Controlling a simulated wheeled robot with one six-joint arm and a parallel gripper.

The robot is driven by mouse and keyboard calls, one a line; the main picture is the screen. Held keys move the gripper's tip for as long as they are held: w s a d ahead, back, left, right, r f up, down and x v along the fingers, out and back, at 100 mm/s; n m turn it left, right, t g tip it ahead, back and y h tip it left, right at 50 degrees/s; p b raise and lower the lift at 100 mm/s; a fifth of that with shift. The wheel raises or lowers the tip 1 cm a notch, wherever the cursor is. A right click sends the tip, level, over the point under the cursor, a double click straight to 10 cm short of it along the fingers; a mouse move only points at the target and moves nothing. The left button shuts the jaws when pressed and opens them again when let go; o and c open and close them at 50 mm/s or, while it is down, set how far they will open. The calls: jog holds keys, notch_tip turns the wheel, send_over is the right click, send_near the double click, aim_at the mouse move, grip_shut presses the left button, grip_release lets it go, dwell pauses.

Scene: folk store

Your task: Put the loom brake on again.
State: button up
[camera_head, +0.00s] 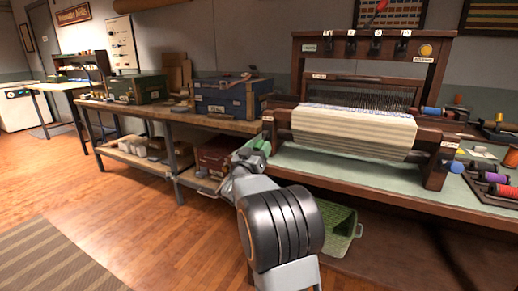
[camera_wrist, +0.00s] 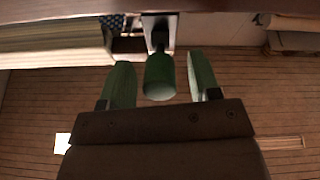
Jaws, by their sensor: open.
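The wooden loom (camera_head: 352,132) stands on the green-topped bench, with a cream striped cloth roll along its front. In the wrist view, a short green handle (camera_wrist: 160,80) sticks out from a dark stem on a pale plate (camera_wrist: 158,28); it looks like the brake handle, though I cannot read a label. My gripper (camera_wrist: 159,62) is open, its green fingers either side of this handle with a gap on each side. In the head view my gripper (camera_head: 257,152) is at the loom's left front corner, where my arm partly hides the handle.
The loom bench (camera_head: 385,189) runs to the right, with spools in a tray (camera_head: 489,187). A workbench (camera_head: 160,112) with a blue box (camera_head: 228,103) stands left.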

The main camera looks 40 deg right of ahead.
jog(key=shift+w+d+r, duration=0.2)
jog(key=shift+d+r, duration=0.05)
jog(key=shift+d, duration=0.2)
jog(key=shift+c, duration=0.2)
grip_shut()
